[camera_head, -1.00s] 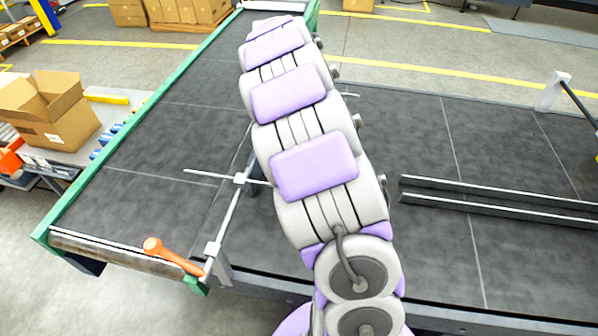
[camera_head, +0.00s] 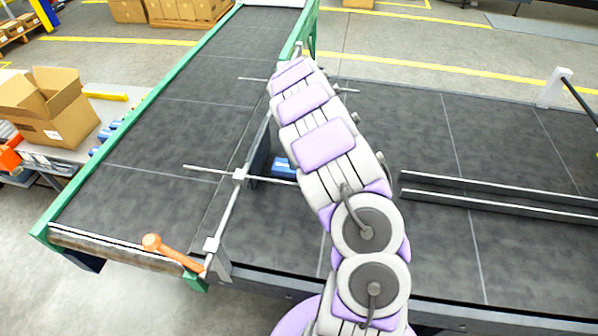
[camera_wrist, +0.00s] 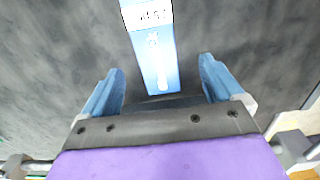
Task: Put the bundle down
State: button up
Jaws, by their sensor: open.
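The bundle (camera_wrist: 152,45) is a slim blue carton stack with a white printed label band, lying on the dark belt surface in the wrist view. My gripper (camera_wrist: 161,66) is open, with one blue finger on each side of the bundle and a visible gap to both. The bundle's near end is close to the gripper's palm. In the head view, a blue piece with white marking (camera_head: 284,167), apparently the bundle, shows on the dark belt just left of my arm. My arm hides the rest of it, and the gripper itself is not visible there.
A metal rod frame (camera_head: 228,217) with crossbars stands close left of the blue piece. Metal rails (camera_head: 500,198) lie to the right. An open cardboard box (camera_head: 50,108) sits on the left side table. Much of the belt is bare.

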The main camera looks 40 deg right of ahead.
notch_tip(320, 180, down, 3)
jog(key=shift+r, duration=0.2)
jog(key=shift+d+f+b, duration=0.25)
jog(key=shift+f+b, duration=0.2)
jog(key=shift+f, duration=0.85)
jog(key=shift+d+f+b, duration=0.25)
jog(key=shift+f+b, duration=0.15)
jog(key=shift+f, duration=0.9)
jog(key=c, duration=1.3)
jog(key=shift+o, duration=0.2)
jog(key=shift+r, duration=0.1)
